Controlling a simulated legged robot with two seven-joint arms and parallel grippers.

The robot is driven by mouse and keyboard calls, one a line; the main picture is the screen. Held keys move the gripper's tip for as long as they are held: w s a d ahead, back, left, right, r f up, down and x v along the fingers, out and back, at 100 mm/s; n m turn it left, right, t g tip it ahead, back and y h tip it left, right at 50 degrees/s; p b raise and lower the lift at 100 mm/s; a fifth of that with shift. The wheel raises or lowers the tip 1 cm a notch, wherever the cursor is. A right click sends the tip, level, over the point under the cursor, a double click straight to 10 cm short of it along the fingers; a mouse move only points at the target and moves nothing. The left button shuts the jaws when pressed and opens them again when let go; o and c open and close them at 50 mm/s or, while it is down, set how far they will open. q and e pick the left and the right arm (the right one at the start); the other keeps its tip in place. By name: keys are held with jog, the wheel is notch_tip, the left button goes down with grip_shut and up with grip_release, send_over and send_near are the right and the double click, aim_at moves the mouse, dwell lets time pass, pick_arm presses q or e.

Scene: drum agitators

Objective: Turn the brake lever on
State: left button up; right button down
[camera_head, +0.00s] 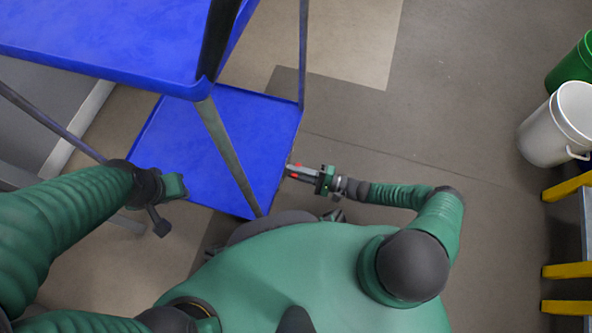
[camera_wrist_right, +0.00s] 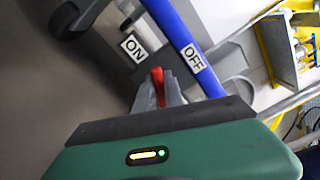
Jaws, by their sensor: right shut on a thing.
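The red brake lever (camera_wrist_right: 157,87) shows between the fingers of my right gripper (camera_wrist_right: 160,92) in the right wrist view. Its tip points to the gap between the ON label (camera_wrist_right: 134,47) and the OFF label (camera_wrist_right: 193,58), a little nearer ON. In the head view, my right gripper (camera_head: 293,171) is at the right edge of the blue cart's lower shelf (camera_head: 245,115), shut on the lever, with bits of red at its tips. My left gripper (camera_head: 173,187) is over the lower shelf's left part; its fingers cannot be made out.
The cart's upper shelf (camera_head: 120,40) and metal posts (camera_head: 228,150) stand close to my arms. A cart wheel (camera_wrist_right: 68,20) shows in the wrist view. A white bucket (camera_head: 550,130), a green bucket (camera_head: 570,68) and a yellow-edged step (camera_head: 565,271) are at the right. The floor between is clear.

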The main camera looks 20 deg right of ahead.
jog(key=n, duration=0.5)
jog(key=shift+s+a+f, duration=0.2)
jog(key=shift+f, duration=0.15)
dwell(0.3)
jog(key=c, duration=1.4)
grip_release()
jog(key=shift+c, duration=0.2)
jog(key=shift+w+d, duration=0.1)
jog(key=shift+d, duration=0.05)
jog(key=shift+d+r, duration=0.1)
jog(key=shift+d, duration=0.1)
jog(key=p+v, duration=0.3)
jog(key=v, duration=1.3)
jog(key=shift+s, duration=0.3)
